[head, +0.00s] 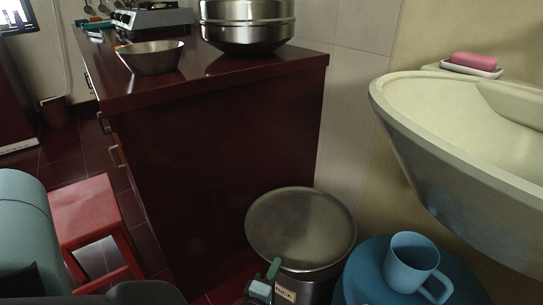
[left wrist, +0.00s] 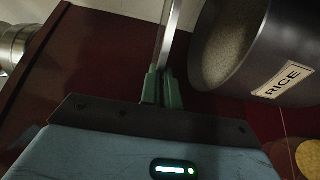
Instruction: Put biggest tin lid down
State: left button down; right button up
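The big tin (head: 312,285) labelled RICE stands low beside the dark red cabinet. Its round metal lid (head: 300,228) shows above it in the head view and hides the opening. In the left wrist view the tin (left wrist: 278,55) is open, with pale contents visible, and the lid (left wrist: 173,32) is a thin light strip seen edge-on. My left gripper (head: 273,270) is at the lid's near edge. Its green fingers (left wrist: 160,88) are shut on the lid, holding it apart from the tin. My right gripper is not in view.
A blue mug (head: 410,262) stands on a blue round top (head: 368,270) right of the tin. A basin (head: 440,135) overhangs at the right. The cabinet top (head: 200,78) holds a metal bowl (head: 150,58) and steel pot (head: 246,25). A red stool (head: 85,212) stands left.

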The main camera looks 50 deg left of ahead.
pick_arm(q)
jog(key=shift+r+p, duration=0.5)
jog(key=shift+r, duration=0.95)
jog(key=d+r+m+t+h, duration=0.1)
jog(key=d+r+h, duration=0.15)
jog(key=r, duration=1.25)
jog(key=s+d+r+m+h, duration=0.4)
jog(key=s+d+r, duration=0.3)
jog(key=d, duration=0.4)
jog(key=shift+s+r+t+h, duration=0.15)
jog(key=shift+r+t+h, duration=0.2)
jog(key=shift+h, duration=0.3)
